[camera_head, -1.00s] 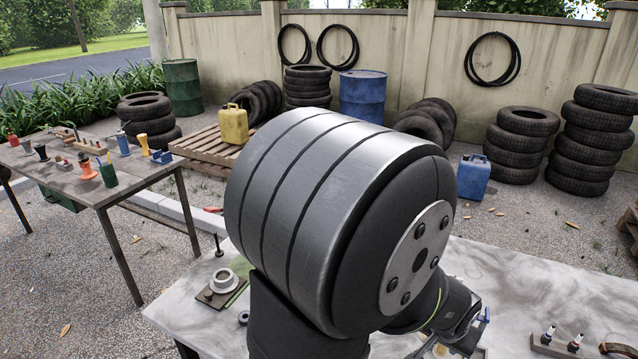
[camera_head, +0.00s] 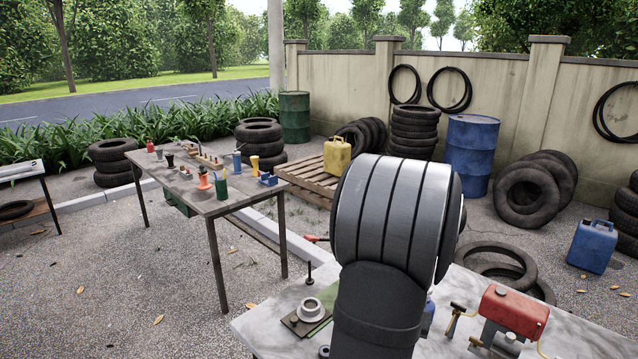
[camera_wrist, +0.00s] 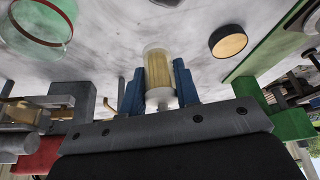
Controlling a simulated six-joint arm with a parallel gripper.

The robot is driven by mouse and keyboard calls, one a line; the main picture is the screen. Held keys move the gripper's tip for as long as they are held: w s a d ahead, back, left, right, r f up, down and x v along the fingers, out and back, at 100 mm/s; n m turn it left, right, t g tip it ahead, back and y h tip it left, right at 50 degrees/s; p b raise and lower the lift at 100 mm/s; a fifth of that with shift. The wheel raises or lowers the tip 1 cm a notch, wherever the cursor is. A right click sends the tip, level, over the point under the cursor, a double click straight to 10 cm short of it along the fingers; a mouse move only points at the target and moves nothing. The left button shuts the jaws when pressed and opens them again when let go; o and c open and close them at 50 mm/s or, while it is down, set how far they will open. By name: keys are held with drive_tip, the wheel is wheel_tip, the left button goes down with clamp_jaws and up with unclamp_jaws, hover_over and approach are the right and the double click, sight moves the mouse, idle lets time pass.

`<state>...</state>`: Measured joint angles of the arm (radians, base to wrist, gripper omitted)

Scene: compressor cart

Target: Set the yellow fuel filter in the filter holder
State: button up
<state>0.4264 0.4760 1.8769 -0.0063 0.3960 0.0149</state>
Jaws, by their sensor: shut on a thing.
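The yellow fuel filter (camera_wrist: 158,75) is a small yellow cylinder with a pale, whitish end. In the wrist view it sits between the two blue fingers of my gripper (camera_wrist: 160,88), which are shut on it. The pale worktable (camera_wrist: 110,35) lies beyond it. In the head view my arm hides the gripper and the filter. A white ring-shaped fitting on a dark plate (camera_head: 306,312) stands at the table's left end; I cannot tell whether it is the filter holder.
A red machine (camera_head: 514,312) with metal fittings stands on the right of the worktable. A clear round vessel (camera_wrist: 40,22), a tan disc with a dark rim (camera_wrist: 228,41) and a green board (camera_wrist: 262,55) show in the wrist view. A second table (camera_head: 215,203) holds several small parts.

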sight(318, 340)
drive_tip(key=w+a+n, duration=0.1)
drive_tip(key=a, duration=0.2)
drive_tip(key=w+a+f, duration=0.1)
drive_tip(key=w+a, duration=0.1)
drive_tip(key=a, duration=0.2)
drive_tip(key=w+a+f+n+y, duration=0.1)
drive_tip(key=w+a, duration=0.1)
drive_tip(key=a, duration=0.1)
drive_tip(key=shift+w+a+f+n, duration=0.1)
drive_tip(key=shift+a+n, duration=0.15)
drive_tip(key=shift+n, duration=0.05)
drive_tip(key=a+f, duration=0.1)
drive_tip(key=a, duration=0.2)
drive_tip(key=w+a+n, duration=0.1)
drive_tip(key=a, duration=0.3)
drive_tip(key=w+a+f+n+y, duration=0.1)
drive_tip(key=a, duration=0.2)
drive_tip(key=shift+w+a+f, duration=0.25)
drive_tip(key=shift+a+f, duration=0.05)
